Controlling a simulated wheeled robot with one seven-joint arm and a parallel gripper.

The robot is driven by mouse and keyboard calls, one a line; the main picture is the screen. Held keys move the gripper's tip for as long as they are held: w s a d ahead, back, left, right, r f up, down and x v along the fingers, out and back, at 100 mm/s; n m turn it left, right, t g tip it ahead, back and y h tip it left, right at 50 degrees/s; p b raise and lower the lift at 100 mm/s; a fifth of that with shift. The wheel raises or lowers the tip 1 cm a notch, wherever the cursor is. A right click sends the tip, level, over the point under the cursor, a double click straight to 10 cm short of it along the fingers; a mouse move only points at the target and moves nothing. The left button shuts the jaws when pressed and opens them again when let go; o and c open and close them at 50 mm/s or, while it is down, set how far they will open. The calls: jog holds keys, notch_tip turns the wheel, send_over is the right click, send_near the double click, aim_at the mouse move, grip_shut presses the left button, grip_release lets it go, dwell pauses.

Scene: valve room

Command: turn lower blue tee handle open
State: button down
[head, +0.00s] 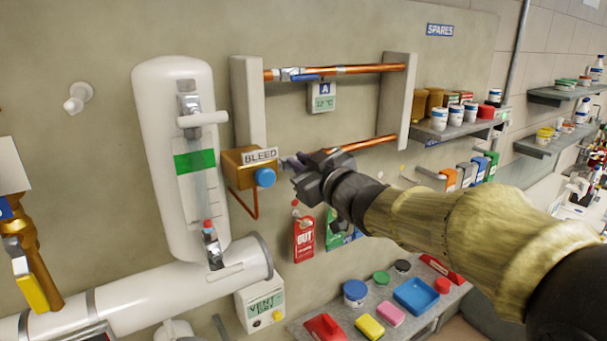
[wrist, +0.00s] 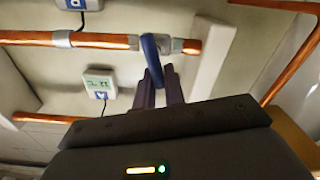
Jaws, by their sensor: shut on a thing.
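The lower copper pipe (head: 365,144) runs behind my gripper (head: 290,164) in the head view, and my gripper hides its valve. In the wrist view, the lower blue tee handle (wrist: 150,52) stands crosswise to the lower pipe (wrist: 105,40), beside a metal fitting. My gripper's dark fingers (wrist: 159,76) are shut on the free end of this handle. The upper blue handle (head: 307,78) lies along the upper copper pipe (head: 350,69), clear of my gripper.
A brass BLEED block (head: 238,168) with a blue knob (head: 265,177) is close left of my gripper. Grey uprights (head: 398,100) hold the pipes. A display marked A (head: 322,98) hangs between them. Red tag (head: 304,240) and shelf (head: 375,308) are below.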

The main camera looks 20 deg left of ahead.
jog(key=n+b, duration=0.4)
jog(key=s+f+n+b, duration=0.1)
jog(key=n+b, duration=0.1)
jog(key=shift+a+f, duration=0.1)
jog(key=shift+a, duration=0.25)
jog(key=n+b, duration=0.1)
jog(key=n, duration=0.1)
jog(key=f+n+b, duration=0.1)
jog(key=n+b, duration=0.1)
jog(key=n, duration=0.1)
jog(key=shift+s+a, duration=0.1)
jog(key=shift+a, duration=0.05)
jog(key=shift+f+n+b, duration=0.15)
jog(key=shift+n+b, duration=1.05)
jog(key=shift+n, duration=0.5)
jog(key=c, duration=1.5)
grip_release()
